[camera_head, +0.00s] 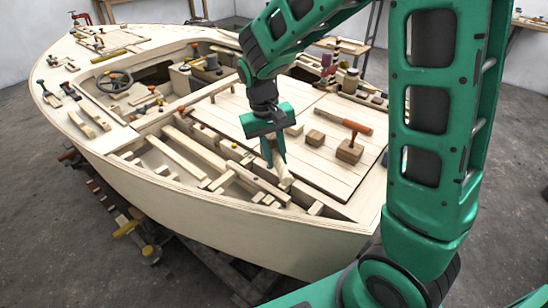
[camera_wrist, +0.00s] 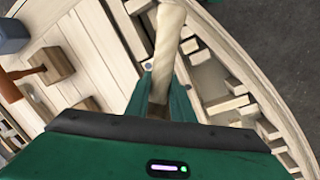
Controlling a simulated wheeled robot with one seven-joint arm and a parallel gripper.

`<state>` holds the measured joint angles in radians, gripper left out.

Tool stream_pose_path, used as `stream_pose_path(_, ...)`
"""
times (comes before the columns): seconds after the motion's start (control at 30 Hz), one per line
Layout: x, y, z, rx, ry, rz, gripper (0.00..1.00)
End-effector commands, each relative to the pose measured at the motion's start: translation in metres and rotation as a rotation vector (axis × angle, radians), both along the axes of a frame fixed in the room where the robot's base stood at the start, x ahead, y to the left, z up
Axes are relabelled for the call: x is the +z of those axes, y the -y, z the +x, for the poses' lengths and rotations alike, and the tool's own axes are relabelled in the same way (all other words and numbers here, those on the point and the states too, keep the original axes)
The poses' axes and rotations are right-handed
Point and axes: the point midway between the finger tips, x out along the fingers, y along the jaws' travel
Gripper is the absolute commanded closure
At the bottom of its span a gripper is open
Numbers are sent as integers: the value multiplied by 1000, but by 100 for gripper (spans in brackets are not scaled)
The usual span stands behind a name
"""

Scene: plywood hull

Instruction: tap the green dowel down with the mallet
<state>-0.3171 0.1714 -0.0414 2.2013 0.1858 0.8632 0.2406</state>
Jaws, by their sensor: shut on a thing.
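My gripper (camera_head: 277,152) is over the right part of the hull, near the open framed bay. Its fingers (camera_wrist: 160,100) are closed on a pale, long wooden piece (camera_wrist: 167,45). It also shows in the head view (camera_head: 284,176), tilted below the fingers; I cannot tell whether it is the mallet. Small coloured pegs line the bay's edge, one red (camera_head: 182,109). I cannot make out which peg is the green dowel.
Small wooden blocks (camera_head: 315,138) lie on the planked deck (camera_head: 320,170) right of my gripper. The open bay holds ribs and loose offcuts (camera_head: 222,180). A steering wheel (camera_head: 114,82) and several tools stand farther left. The near deck boards are mostly bare.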

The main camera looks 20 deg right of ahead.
Motion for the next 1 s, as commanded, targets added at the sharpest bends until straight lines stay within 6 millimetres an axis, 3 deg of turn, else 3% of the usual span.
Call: stream_pose_path(1.0, -10, 0, -2, -1, 0, 0, 100)
